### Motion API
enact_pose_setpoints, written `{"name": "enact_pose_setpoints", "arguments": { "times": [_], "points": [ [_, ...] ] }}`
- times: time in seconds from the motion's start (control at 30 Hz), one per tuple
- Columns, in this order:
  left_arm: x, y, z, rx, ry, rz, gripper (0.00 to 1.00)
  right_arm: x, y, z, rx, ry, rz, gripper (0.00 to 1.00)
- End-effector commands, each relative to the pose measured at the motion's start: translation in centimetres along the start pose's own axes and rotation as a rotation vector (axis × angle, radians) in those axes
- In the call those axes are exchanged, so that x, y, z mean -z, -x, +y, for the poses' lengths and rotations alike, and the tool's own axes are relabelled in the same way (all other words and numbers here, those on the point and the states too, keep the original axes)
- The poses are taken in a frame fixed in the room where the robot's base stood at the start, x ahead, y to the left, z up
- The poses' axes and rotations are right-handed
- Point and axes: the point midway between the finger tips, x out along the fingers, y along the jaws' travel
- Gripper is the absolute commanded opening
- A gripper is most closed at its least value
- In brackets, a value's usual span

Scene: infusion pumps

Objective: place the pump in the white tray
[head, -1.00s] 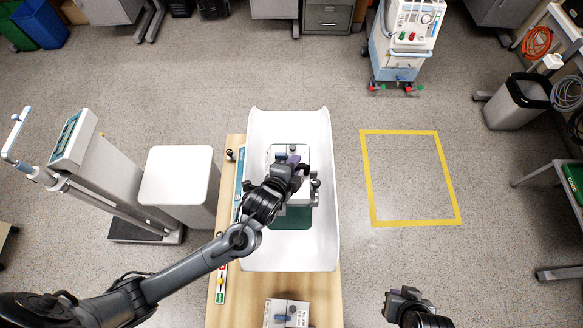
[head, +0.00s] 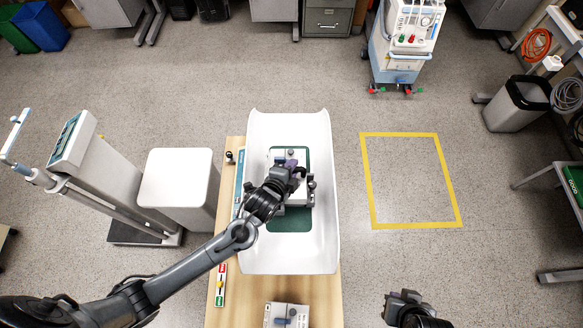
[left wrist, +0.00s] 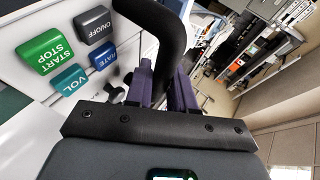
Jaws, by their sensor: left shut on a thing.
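The pump (head: 299,196) is a pale box with dark fittings, inside the white tray (head: 325,225) and over its green pad (head: 290,225). My left gripper (head: 296,168) is above the pump, its arm and wrist hiding part of it. In the left wrist view, the purple fingers (left wrist: 164,88) are shut on the pump's black handle (left wrist: 172,38). The pump's green and blue buttons (left wrist: 68,52) show beside them. I cannot tell whether the pump touches the pad. My right gripper (head: 402,298) is at the bottom right, away from the tray; its finger opening is unclear.
The tray lies on a wooden table (head: 232,160). Another pump-like box (head: 286,315) stands at the table's near end. A scale-like stand (head: 75,150) and a white-topped block (head: 178,180) are at the left. Floor with a yellow outline (head: 367,180) is clear at the right.

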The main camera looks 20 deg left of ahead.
Motion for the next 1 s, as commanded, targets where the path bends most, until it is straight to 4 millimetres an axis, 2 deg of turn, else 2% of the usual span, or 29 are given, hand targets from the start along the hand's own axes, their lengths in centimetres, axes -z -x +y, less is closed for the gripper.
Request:
{"name": "enact_pose_setpoints", "arguments": {
  "times": [0.1,0.13,0.3,0.67,0.87,1.0],
  "points": [
    [0.1,0.0,-0.3,0.006,0.001,0.002,0.00,0.0,0.0,0.1,-0.003,0.004,-0.001,0.00],
    [0.0,0.0,0.0,0.000,0.000,0.000,0.26,0.0,0.0,0.1,-0.004,0.005,-0.001,0.00],
    [0.0,0.0,0.0,0.000,0.000,0.000,0.49,-0.1,0.0,0.2,-0.006,0.008,-0.002,0.00],
    [0.0,0.6,0.0,-0.001,-0.001,0.000,0.49,0.0,0.1,0.1,-0.004,0.006,-0.001,0.00],
    [0.0,3.1,0.0,-0.001,0.000,0.001,0.49,0.1,0.3,0.0,-0.001,0.001,-0.001,0.00],
    [0.1,5.8,0.0,-0.002,0.000,0.001,0.49,0.1,0.6,0.0,0.001,-0.001,-0.001,0.00]
  ]
}}
